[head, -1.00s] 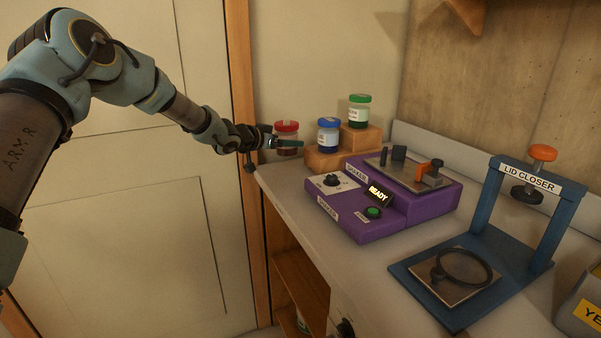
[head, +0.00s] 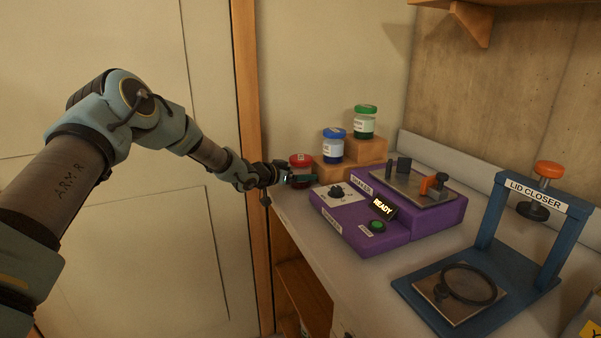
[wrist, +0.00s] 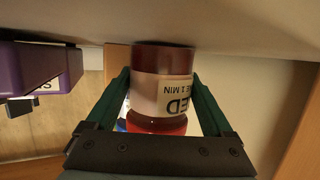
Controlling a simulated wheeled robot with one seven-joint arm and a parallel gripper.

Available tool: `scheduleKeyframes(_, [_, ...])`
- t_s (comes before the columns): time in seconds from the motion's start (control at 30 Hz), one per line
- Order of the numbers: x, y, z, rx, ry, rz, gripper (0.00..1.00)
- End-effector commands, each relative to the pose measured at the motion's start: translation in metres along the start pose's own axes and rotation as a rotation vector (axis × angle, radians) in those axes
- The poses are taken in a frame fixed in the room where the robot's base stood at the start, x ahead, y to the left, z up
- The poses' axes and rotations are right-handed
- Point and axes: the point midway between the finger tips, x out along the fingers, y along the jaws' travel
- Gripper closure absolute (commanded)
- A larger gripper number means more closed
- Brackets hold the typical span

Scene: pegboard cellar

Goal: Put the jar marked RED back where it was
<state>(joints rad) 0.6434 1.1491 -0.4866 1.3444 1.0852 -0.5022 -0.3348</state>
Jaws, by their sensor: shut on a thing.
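The jar marked RED (head: 301,161) has a red lid and a white label. It stands upright at the far left end of the counter, beside the lowest wooden step. My gripper (head: 297,180) is shut on it from the left and front. In the wrist view the jar (wrist: 162,92) sits upside down in the picture between the two green fingers, its label partly reading "ED" and "1 MIN". Its base is at or very near the counter top (wrist: 250,38); I cannot tell whether it touches.
A blue-lidded jar (head: 333,146) and a green-lidded jar (head: 365,122) stand on wooden steps (head: 328,173) to the right. The purple shaker (head: 385,239), showing READY, is close in front. The blue lid closer (head: 487,233) stands further right. A door frame (head: 247,150) borders the left.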

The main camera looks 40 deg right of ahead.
Motion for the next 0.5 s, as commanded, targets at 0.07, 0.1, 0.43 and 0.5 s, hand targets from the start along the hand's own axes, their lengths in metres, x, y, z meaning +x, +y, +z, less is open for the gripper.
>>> scheduleKeyframes(0.07, [0.0000, -0.0003, -0.0027, 0.002, 0.004, 0.000, 1.00])
scheduleKeyframes(0.1, [0.0000, -0.0003, -0.0026, 0.002, 0.004, 0.000, 1.00])
scheduleKeyframes(0.43, [0.0006, -0.0001, 0.0011, 0.000, 0.001, 0.000, 0.00])
scheduleKeyframes(0.5, [0.0006, -0.0001, 0.0011, 0.000, 0.001, 0.000, 0.00])
